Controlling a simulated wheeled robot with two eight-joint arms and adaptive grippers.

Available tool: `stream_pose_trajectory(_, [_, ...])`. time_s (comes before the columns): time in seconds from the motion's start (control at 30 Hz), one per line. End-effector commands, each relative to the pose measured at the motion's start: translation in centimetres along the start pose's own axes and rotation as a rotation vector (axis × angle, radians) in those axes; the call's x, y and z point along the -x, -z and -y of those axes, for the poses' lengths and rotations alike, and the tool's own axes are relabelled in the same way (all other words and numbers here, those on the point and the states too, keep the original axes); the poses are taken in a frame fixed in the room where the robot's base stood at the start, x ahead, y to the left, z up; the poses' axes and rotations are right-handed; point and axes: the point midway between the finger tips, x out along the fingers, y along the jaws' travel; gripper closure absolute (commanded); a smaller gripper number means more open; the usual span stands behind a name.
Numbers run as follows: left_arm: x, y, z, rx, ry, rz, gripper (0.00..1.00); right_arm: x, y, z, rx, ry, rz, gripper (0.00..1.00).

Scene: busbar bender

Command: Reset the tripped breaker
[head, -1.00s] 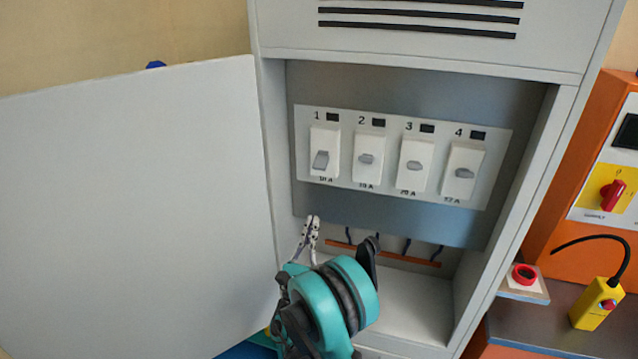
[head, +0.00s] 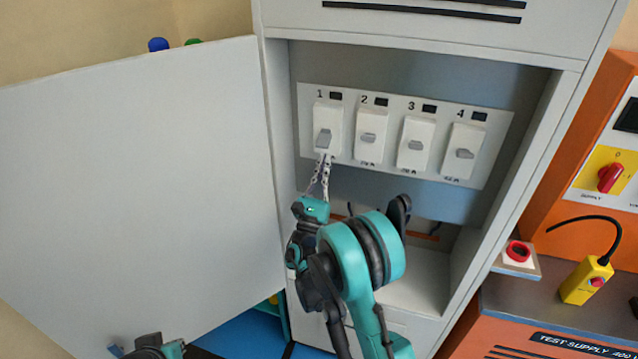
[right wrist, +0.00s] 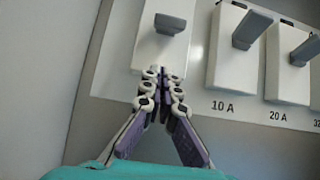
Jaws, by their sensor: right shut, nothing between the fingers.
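The breaker panel (head: 345,173) carries white breakers numbered 1 to 4. The lever of breaker 1 (head: 324,138) points down and sits lower than the short levers of breaker 2 (head: 367,138), breaker 3 (head: 414,144) and breaker 4 (head: 464,153). My right gripper (head: 326,158) is shut and empty, its tips at the lower edge of breaker 1, just below the lever. In the right wrist view the closed fingertips (right wrist: 161,74) overlap the bottom of that breaker, and its lever (right wrist: 170,24) shows above them. I cannot tell whether they touch.
The open cabinet door (head: 140,190) stands to the left of the cabinet, whose right side wall (head: 530,165) bounds the opening. At right are an orange test supply (head: 570,180), a red button box (head: 517,258) and a yellow pendant (head: 587,279).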

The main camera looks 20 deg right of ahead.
Motion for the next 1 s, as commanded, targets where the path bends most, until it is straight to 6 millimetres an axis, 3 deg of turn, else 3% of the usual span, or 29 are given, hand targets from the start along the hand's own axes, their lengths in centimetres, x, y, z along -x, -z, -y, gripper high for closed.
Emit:
stream_pose_trajectory(0.1, [-0.3, -0.2, 0.0, 0.000, 0.000, 0.000, 1.00, -0.1, -1.9, -0.1, -0.003, -0.003, 0.001, 1.00])
stream_pose_trajectory(0.3, [-0.4, -0.3, 0.0, 0.000, 0.000, 0.000, 1.00, -0.5, -3.4, -0.1, -0.002, -0.002, 0.000, 1.00])
stream_pose_trajectory(1.0, [0.2, 0.2, 0.0, 0.000, 0.000, 0.000, 1.00, -0.6, -4.2, -0.1, -0.002, -0.002, -0.046, 1.00])
